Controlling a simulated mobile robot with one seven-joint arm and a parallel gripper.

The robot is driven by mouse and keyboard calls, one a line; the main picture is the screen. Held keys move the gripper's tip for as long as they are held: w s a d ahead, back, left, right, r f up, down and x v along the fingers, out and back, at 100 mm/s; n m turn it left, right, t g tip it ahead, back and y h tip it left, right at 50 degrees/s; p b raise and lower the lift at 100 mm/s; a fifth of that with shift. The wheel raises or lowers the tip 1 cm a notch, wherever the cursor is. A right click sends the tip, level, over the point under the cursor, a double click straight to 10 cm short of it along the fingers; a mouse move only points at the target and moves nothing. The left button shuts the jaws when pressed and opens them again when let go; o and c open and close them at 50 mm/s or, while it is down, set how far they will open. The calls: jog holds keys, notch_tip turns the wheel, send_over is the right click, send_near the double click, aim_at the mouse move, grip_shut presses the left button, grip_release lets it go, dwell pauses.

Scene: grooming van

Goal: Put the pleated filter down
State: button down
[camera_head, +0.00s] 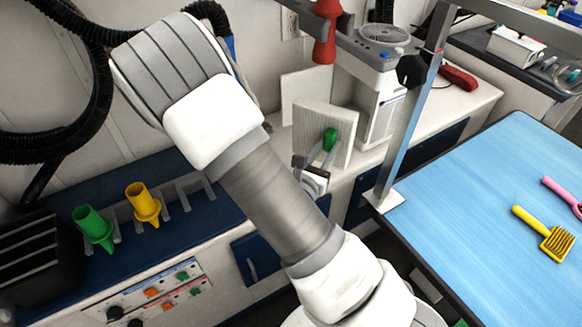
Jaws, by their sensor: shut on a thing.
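The pleated filter (313,122) is a pale, finely ridged square panel with a green grip tab (331,138) on its face. It stands nearly upright over the white counter, just left of a white machine. My gripper (322,152) is shut on the filter at its green tab, and my arm reaches up to it from the lower right. The gripper is small in the view and the tab partly hides its fingertips. I cannot tell whether the filter's lower edge touches the counter.
A plain white panel (303,86) stands behind the filter. The white machine (386,105) has a round top grille and side vents. A metal post (412,115) rises beside the blue grooming table (480,190). Green (93,226) and yellow (143,203) nozzles stand in a rack at left.

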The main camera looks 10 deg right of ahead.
aim_at(293, 147)
jog(key=w+a+f+b, duration=0.4)
jog(key=w, duration=0.1)
jog(key=w+a+f+b, duration=0.1)
jog(key=w+a+f, duration=0.1)
jog(key=w, duration=0.1)
jog(key=shift+a+f+b, duration=0.15)
jog(key=shift+f+b, duration=0.05)
jog(key=shift+b, duration=0.2)
jog(key=shift+w+f, duration=0.15)
jog(key=shift+f, duration=0.05)
jog(key=shift+f+b, duration=0.6)
jog(key=shift+f, duration=1.2)
jog(key=shift+f, duration=0.1)
jog(key=shift+f, duration=0.15)
jog(key=c, duration=0.7)
grip_release()
jog(key=shift+o, duration=0.2)
